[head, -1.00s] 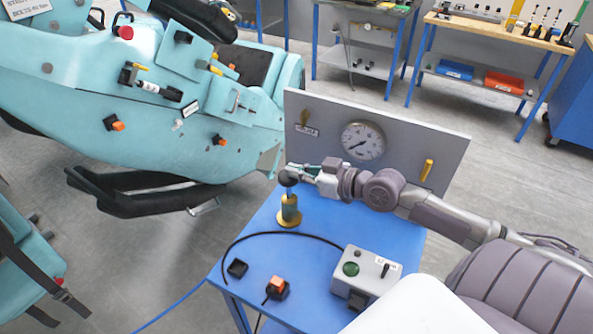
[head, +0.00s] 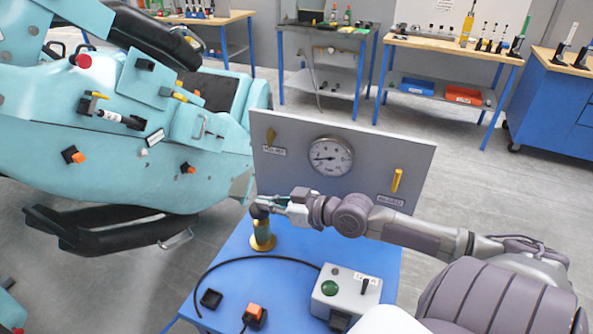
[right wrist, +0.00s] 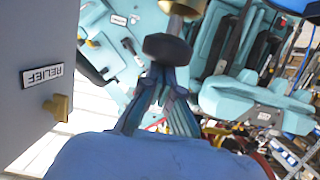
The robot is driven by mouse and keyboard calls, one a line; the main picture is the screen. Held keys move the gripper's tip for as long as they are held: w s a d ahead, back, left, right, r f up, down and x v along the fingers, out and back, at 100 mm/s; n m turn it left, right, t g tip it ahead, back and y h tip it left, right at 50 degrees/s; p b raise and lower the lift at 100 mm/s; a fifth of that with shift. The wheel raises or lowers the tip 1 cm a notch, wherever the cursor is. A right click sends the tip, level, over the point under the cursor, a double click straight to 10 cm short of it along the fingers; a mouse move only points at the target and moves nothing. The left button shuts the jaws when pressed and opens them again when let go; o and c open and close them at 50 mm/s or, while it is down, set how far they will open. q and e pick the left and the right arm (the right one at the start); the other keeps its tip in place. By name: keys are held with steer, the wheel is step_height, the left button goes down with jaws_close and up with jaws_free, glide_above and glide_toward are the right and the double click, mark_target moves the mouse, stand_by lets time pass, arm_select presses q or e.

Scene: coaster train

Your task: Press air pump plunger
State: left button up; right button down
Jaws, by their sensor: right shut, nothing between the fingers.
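The air pump is a brass cylinder (head: 263,235) on a round foot, standing on the blue table. Its dark plunger knob (head: 259,211) sits low, close above the cylinder top. My right gripper (head: 266,200) is shut and empty at the knob, reaching in from the right. In the right wrist view the closed fingertips (right wrist: 163,72) meet the dark knob (right wrist: 167,48), with a bit of brass (right wrist: 182,6) beyond it. Whether they press on it is hard to tell. The pressure gauge (head: 330,156) on the grey panel has its needle pointing left. My left gripper is out of view.
The grey panel (head: 400,150) stands right behind my right arm, with a yellow relief valve handle (head: 397,180). A control box (head: 345,293) with a green button and a black hose (head: 235,262) lie in front. A teal coaster car (head: 110,130) fills the left.

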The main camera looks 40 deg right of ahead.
step_height(320, 180, up, 2)
steer(key=shift+r+p, duration=0.15)
steer(key=shift+p, duration=0.4)
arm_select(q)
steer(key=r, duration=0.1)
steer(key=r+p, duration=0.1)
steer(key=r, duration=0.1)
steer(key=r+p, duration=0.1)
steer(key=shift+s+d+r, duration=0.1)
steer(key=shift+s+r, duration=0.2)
arm_select(e)
steer(key=v, duration=1)
steer(key=shift+r, duration=0.1)
